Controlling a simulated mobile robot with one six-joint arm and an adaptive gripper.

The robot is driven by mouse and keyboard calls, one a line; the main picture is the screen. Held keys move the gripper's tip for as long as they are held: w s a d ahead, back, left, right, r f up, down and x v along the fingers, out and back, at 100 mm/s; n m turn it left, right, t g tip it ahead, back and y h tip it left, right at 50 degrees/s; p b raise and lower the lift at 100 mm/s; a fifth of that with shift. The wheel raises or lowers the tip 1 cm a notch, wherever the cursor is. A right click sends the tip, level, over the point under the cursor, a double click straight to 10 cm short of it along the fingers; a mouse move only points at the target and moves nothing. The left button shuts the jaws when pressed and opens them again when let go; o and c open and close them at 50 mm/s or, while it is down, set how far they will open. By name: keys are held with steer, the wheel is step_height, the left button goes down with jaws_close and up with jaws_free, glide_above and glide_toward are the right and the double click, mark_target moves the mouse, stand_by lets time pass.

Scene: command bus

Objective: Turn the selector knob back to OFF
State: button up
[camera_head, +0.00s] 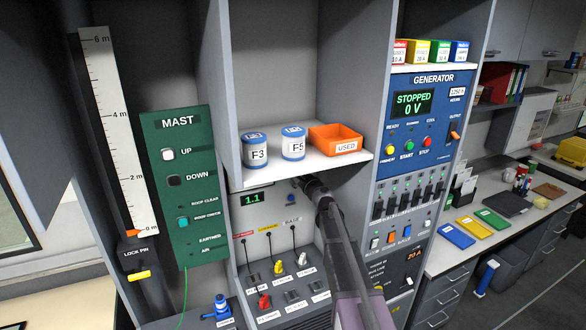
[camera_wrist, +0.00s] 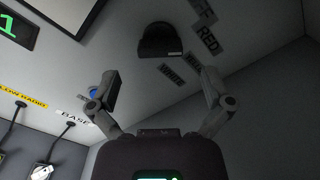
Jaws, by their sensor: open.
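The dark selector knob (camera_wrist: 160,42) is at the top middle of the wrist view, on a grey panel. Printed labels, including RED (camera_wrist: 208,39), lie around its right and lower side; some are partly hidden by the right finger. I cannot tell clearly which label the knob points to. My gripper (camera_wrist: 160,80) is open and empty, its two fingers apart below the knob and not around it. In the head view my gripper (camera_head: 309,186) reaches up under the shelf, and the knob is hidden there.
A shelf (camera_head: 357,157) with two blue-lidded jars and an orange USED bin (camera_head: 336,139) overhangs my gripper. Left of it are a green 1.1 display (camera_head: 252,198) and a blue button (camera_wrist: 93,93). Cables and plugs (camera_head: 278,268) sit below. The generator panel (camera_head: 425,125) stands right.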

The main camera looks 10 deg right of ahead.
steer(key=shift+x, duration=2.5)
steer(key=c, duration=1.1)
